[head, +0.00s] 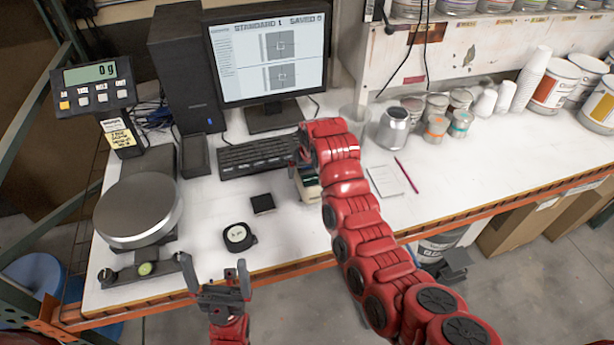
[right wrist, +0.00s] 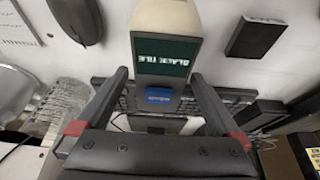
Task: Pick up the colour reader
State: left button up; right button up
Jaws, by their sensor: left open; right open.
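The colour reader is a small pale device with a dark green screen reading "BLACK TILE"; it shows in the right wrist view (right wrist: 163,55). In the head view the colour reader (head: 309,188) stands on the white bench, partly hidden by my red right arm. My right gripper (right wrist: 160,76) is open, with one finger on each side of the reader; I cannot tell whether they touch it. In the head view that gripper is mostly hidden behind its own arm. My left gripper (head: 225,283) is open and empty at the bench's front edge.
Behind are a keyboard (head: 258,155) and monitor (head: 268,55). A scale (head: 138,208) stands left. A notepad (head: 391,181), pen and metal can (head: 393,128) are right.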

aim_at(304, 187)
grip_shut()
dwell(0.4)
jog(key=shift+r+b, duration=0.45)
jog(key=shift+b, duration=0.15)
notch_tip(304, 187, up, 2)
jog(key=shift+r+b, duration=0.1)
jog(key=shift+b, duration=0.9)
jog(key=s, duration=0.3)
jog(key=shift+r+b, duration=0.2)
jog(key=shift+b, duration=0.15)
jog(key=s+p, duration=0.2)
jog(key=s+r+p, duration=0.1)
jog(key=s, duration=0.2)
jog(key=shift+s+r+p, duration=0.2)
jog(key=shift+s+p, duration=0.05)
jog(key=shift+p, duration=0.1)
jog(key=s, duration=0.7)
jog(key=shift+s, duration=0.3)
